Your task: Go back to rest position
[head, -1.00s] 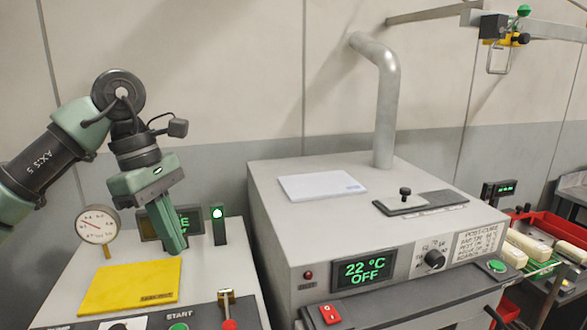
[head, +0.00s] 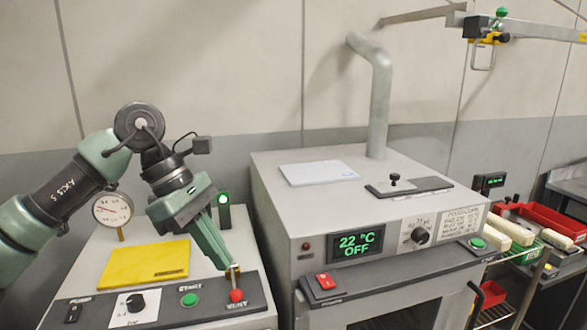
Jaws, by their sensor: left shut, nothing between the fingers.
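My left gripper (head: 228,266) is shut and empty. It points down and to the right, with its fingertips at the small metal bracket just above the red VENT knob (head: 236,295) on the left machine's front panel. I cannot tell whether the tips touch it. The left machine (head: 82,256) carries a yellow plate (head: 144,264), a round gauge (head: 113,209), a black dial (head: 135,303) and a green START button (head: 189,299). My right gripper is not in view.
The oven (head: 280,220) stands to the right, its display (head: 357,243) reading 22 °C OFF. A pipe (head: 379,105) rises from its top. Red bins (head: 553,222) with pale blocks stand at far right. An overhead rail (head: 545,33) hangs at upper right.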

